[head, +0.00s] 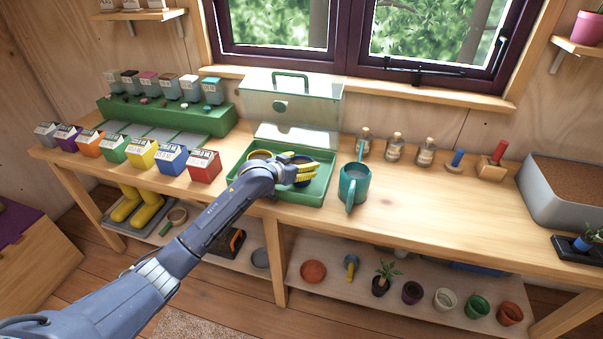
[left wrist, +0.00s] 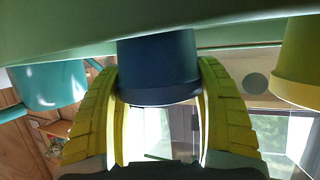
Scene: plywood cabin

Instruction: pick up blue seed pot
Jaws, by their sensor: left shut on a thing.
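The blue seed pot (left wrist: 158,66) is between the two yellow fingers of my left gripper (left wrist: 160,105), which is shut on it, one finger against each side. In the head view my left gripper (head: 302,173) is over the green tray (head: 317,194), and the blue pot is mostly hidden behind it. In the left wrist view the pot's far end meets the pale green tray surface, so I cannot tell whether it is lifted. A yellow pot (left wrist: 300,62) stands beside it; in the head view it shows at the tray's back left (head: 259,155). My right gripper is not in view.
A teal watering can (head: 355,185) stands just right of the tray. A clear lid with a green handle (head: 290,98) rises behind it. A red seed box (head: 204,166) is to the left. Small bottles (head: 394,147) stand at the back. The bench's right middle is clear.

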